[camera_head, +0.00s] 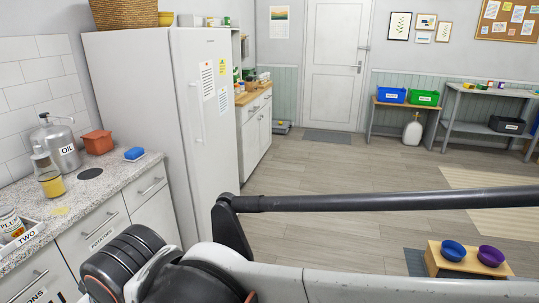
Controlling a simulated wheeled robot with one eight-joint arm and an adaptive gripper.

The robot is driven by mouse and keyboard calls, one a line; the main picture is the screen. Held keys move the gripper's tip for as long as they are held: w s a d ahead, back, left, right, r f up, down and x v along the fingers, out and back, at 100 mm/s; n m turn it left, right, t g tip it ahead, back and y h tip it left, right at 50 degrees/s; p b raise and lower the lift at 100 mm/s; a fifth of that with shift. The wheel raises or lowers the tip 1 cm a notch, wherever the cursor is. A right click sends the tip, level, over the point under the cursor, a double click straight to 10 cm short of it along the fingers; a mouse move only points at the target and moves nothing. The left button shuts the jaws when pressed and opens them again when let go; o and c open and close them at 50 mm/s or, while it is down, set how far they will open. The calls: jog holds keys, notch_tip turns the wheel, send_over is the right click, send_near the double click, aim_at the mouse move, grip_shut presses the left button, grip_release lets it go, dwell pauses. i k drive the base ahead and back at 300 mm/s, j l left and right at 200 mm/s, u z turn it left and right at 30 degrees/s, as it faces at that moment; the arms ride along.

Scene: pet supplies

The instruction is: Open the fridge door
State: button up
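The white fridge (160,125) stands upright against the left wall, beyond the counter. Its door (211,150) faces right and looks closed. Paper notes are stuck on the upper part of the door. My arm crosses the lower part of the picture, in front of the fridge's lower right corner. My gripper is not visible in this view.
A low wooden stand (435,262) with two bowls is at the lower right. The wooden floor (320,165) before the fridge is clear.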

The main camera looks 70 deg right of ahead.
aim_at(202, 57)
jog(key=z, duration=1.75)
